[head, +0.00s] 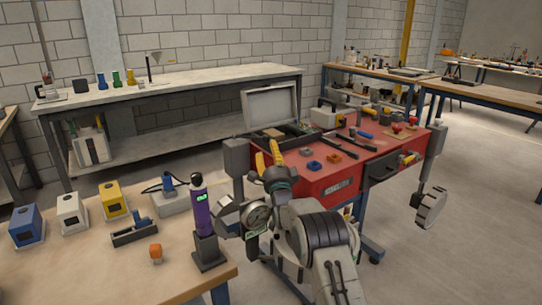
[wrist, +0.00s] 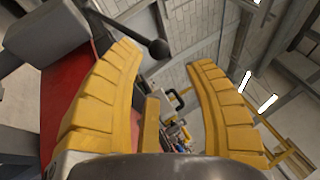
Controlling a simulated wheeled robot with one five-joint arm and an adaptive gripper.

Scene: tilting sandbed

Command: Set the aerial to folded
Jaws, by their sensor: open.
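I cannot pick out the aerial with certainty. In the wrist view a dark rod with a round ball end (wrist: 158,48) slants in from the top left, by the tip of the left finger; it may be the aerial or a lever. My gripper (head: 268,152) has yellow fingers and is over the left end of the red bench unit (head: 325,184). In the wrist view the fingers of my gripper (wrist: 165,75) are wide apart with nothing held between them. My wrist and arm hide part of the red unit's left front in the head view.
An open grey case lid (head: 270,104) stands behind my gripper. Dark bars (head: 340,147) and small parts lie on the red top. A wooden bench (head: 110,270) at left holds a purple device (head: 202,212) in a dark stand, close to my arm. Grey floor is free at right.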

